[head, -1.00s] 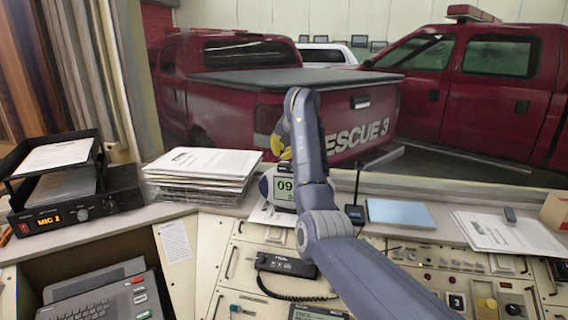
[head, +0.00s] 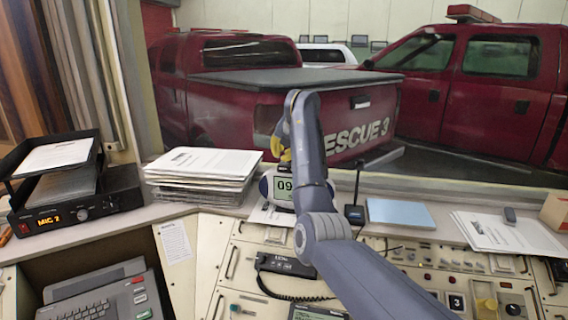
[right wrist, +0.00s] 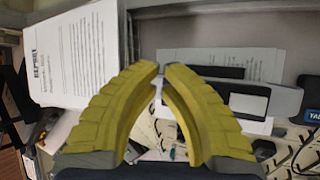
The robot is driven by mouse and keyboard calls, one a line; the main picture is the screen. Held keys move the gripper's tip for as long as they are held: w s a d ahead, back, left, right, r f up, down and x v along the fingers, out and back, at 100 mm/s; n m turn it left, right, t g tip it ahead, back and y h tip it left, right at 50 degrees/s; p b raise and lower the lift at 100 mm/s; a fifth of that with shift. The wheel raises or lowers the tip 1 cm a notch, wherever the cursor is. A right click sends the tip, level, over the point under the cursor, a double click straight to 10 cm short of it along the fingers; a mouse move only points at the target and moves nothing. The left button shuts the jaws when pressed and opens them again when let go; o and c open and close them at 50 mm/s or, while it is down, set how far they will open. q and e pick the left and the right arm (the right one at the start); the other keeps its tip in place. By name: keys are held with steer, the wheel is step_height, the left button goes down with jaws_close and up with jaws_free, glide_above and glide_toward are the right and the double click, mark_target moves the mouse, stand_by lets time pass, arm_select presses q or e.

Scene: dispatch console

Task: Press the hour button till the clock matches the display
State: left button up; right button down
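The clock (head: 283,188) is a rounded grey-blue unit with a pale screen on the ledge below the window. Its screen starts with "09"; my right arm hides the rest. A console display (head: 318,313) shows partly at the bottom edge, its text too small to read. My right gripper (head: 281,145) has yellow fingers and hangs above the clock, seemingly apart from it. In the right wrist view the fingertips (right wrist: 161,68) nearly meet with nothing between them. A grey casing with dark panels (right wrist: 285,97), likely the clock, lies beyond and right of them. The hour button cannot be made out. My left gripper is out of view.
A paper stack (head: 203,165) stands left of the clock. A radio with a short antenna (head: 354,214) and a blue pad (head: 400,213) are to the right. A corded handset (head: 287,265) lies on the console in front. Window and trucks are behind.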

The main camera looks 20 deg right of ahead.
steer(key=shift+f, duration=0.15)
stand_by(0.5)
steer(key=shift+r, duration=0.8)
steer(key=shift+r, duration=0.1)
steer(key=shift+r, duration=2.45)
